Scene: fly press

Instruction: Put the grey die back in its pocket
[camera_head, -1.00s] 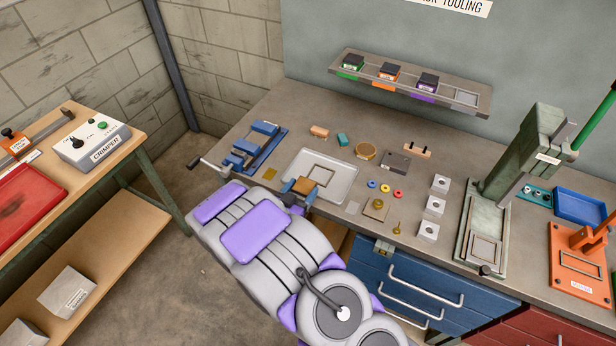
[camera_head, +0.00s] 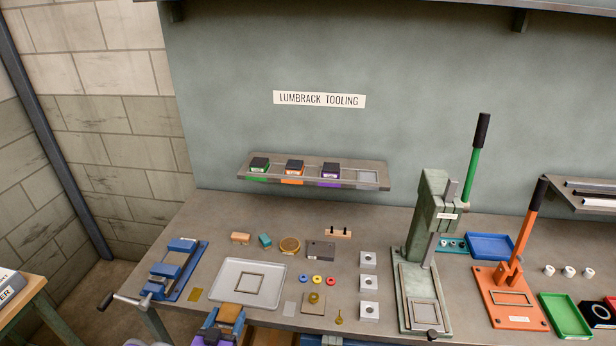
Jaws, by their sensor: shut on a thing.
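My gripper (camera_head: 229,322), with blue fingers, is at the bottom edge, in front of the pale tray. It is shut on a brown-faced block (camera_head: 231,312) that sits between the fingers; I cannot tell from this face whether it is the grey die. The wall rack (camera_head: 345,184) holds a green die (camera_head: 260,166), an orange die (camera_head: 295,168) and a purple die (camera_head: 330,171) in a row. The pocket (camera_head: 368,177) at its right end is empty. A dark grey block (camera_head: 320,251) lies on the bench.
The pale tray (camera_head: 271,296) holds only a thin square frame (camera_head: 249,283). A blue vise (camera_head: 181,268) stands left. Small parts and several white blocks (camera_head: 368,284) lie mid-bench. The green press (camera_head: 424,245) and orange press (camera_head: 508,285) stand right. Bench behind the parts is mostly clear.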

